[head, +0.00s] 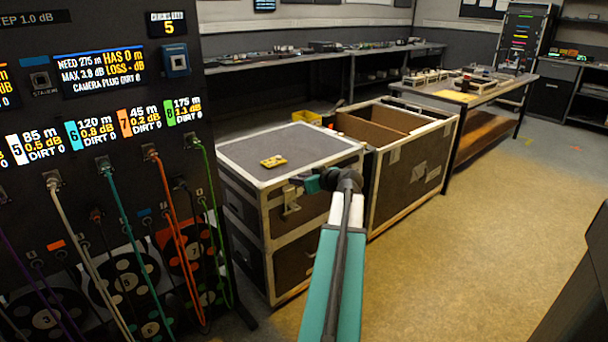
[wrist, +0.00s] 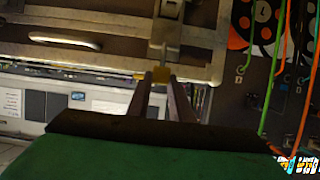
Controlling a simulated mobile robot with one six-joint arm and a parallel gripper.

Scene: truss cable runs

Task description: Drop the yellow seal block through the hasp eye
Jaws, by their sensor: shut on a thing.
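My gripper (head: 300,181) is at the near front corner of a dark road case (head: 300,140). In the wrist view, my gripper (wrist: 160,80) is shut on the small yellow seal block (wrist: 135,74), which shows at the fingertips. The metal hasp (head: 291,199) is on the case front, just below the gripper in the head view. It also shows in the wrist view as a metal piece (wrist: 168,45) beyond the fingertips. The hasp eye is too small to make out. I cannot tell whether the block touches the hasp.
A yellow piece (head: 273,161) lies on the case lid. An open case (head: 410,165) stands to the right. A rack with hanging cables (head: 110,200) stands close on the left. A workbench (head: 470,92) is at the back right. The floor at right is clear.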

